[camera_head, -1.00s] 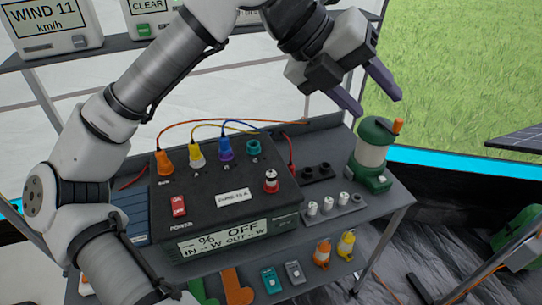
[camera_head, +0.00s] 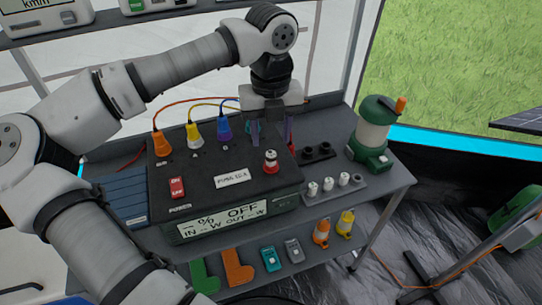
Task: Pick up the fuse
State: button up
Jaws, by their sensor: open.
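A small pale fuse with a dark top (camera_head: 270,161) stands upright in a red-based socket on top of the black power box (camera_head: 212,205). Several similar pale cylinders, likely fuses (camera_head: 328,184), stand in a grey holder (camera_head: 350,190) right of the box. My gripper (camera_head: 272,135) points down over the back right of the box, just behind the socketed fuse in the picture. Its fingers are apart, with nothing seen between them.
Orange, yellow and purple plugs (camera_head: 194,137) with cables stand along the box's back edge. A dark holder with empty-looking holes (camera_head: 318,151) and a green lantern (camera_head: 371,140) stand to the right. The box carries a red switch (camera_head: 177,188). Small tools lie on the shelf below.

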aim_at(271, 154)
jog(key=shift+s+f+p, duration=0.15)
jog(key=shift+f+p, duration=0.3)
jog(key=shift+f, duration=0.9)
jog(key=shift+s+f+p, duration=0.1)
jog(key=shift+f+p, duration=0.3)
jog(key=shift+f, duration=0.95)
grip_shut()
